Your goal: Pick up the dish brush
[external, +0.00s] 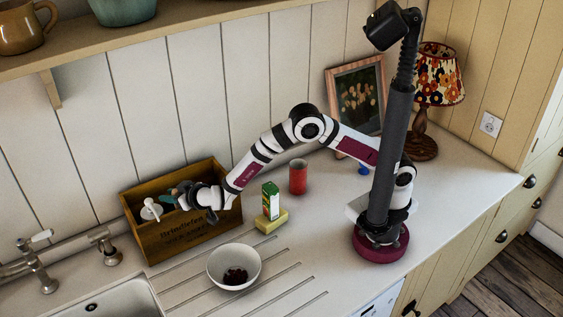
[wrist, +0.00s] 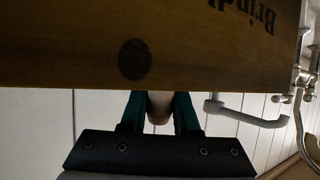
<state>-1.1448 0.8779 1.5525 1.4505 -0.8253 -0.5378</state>
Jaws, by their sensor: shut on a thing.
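My gripper (external: 174,197) is at the wooden crate (external: 183,239) in the external view, over its open top. Its teal fingers also show in the wrist view (wrist: 160,106), shut on a pale, rounded thing, which I take to be the dish brush (wrist: 159,104). Only a short part of it shows between the fingers; the rest is hidden behind the crate's wall. I cannot tell whether it is clear of the crate's floor. The crate's lettered wall (wrist: 200,50) fills the upper wrist view.
A white bowl (external: 233,266), a carton (external: 270,201) on a yellow sponge (external: 271,221) and a red can (external: 298,177) stand nearby. The sink and taps (external: 104,247) are at left.

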